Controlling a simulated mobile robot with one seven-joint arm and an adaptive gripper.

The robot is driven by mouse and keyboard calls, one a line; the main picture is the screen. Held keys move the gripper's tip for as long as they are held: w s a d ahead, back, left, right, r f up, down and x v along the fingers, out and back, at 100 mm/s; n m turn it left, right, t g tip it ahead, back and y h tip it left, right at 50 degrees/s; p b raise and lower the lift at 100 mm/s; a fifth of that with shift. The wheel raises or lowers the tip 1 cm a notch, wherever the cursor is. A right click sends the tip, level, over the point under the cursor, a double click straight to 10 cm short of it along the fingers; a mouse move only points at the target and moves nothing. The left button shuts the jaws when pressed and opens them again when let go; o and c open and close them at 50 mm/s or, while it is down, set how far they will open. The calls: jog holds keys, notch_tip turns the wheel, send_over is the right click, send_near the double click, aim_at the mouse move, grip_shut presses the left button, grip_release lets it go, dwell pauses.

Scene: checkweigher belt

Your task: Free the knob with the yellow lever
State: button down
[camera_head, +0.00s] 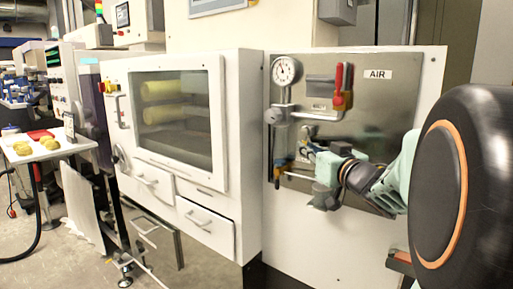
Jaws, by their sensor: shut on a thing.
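The AIR panel (395,115) is a steel plate on the white cabinet at the right. A round dial gauge (286,71) sits at its upper left, with a round grey part (273,117) below it, possibly the knob. A small dull-yellow part (281,163), which looks like the yellow lever, is at the bottom of this assembly. My gripper (293,168) reaches in from the right and is shut at this yellow part. The contact is small and partly hidden by the gripper, so the lever's exact position cannot be told.
A red-handled valve (343,87) stands on the panel above my gripper. A windowed cabinet (185,115) with drawers is to the left. A white table (50,150) with yellow items is at far left. Open floor (45,262) shows at lower left.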

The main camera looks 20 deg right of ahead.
jog(key=shift+r+p, duration=0.15)
jog(key=shift+p, duration=0.2)
jog(key=n+g+p, duration=0.1)
jog(key=p, duration=0.5)
jog(key=s+r+g+p, duration=0.1)
jog(key=g+p, duration=0.1)
jog(key=p, duration=0.4)
jog(key=d+r+n+g+h+p, duration=0.1)
jog(key=p, duration=0.5)
jog(key=shift+s+n+g, duration=0.2)
jog(key=shift+n+g, duration=0.1)
jog(key=g+p, duration=0.1)
jog(key=p, duration=0.2)
jog(key=n+g+p, duration=0.1)
jog(key=p, duration=0.3)
jog(key=r+g+h+p, duration=0.1)
jog(key=p, duration=0.3)
jog(key=shift+s+d+n, duration=0.25)
jog(key=shift+s+n, duration=0.05)
jog(key=g+h+p, duration=0.1)
jog(key=p, duration=0.3)
jog(key=shift+s+d+n+g+p, duration=0.1)
jog(key=shift+n+g+p, duration=0.2)
jog(key=shift+g+h+p, duration=0.3)
jog(key=shift+p, duration=0.25)
jog(key=c, duration=2)
grip_release()
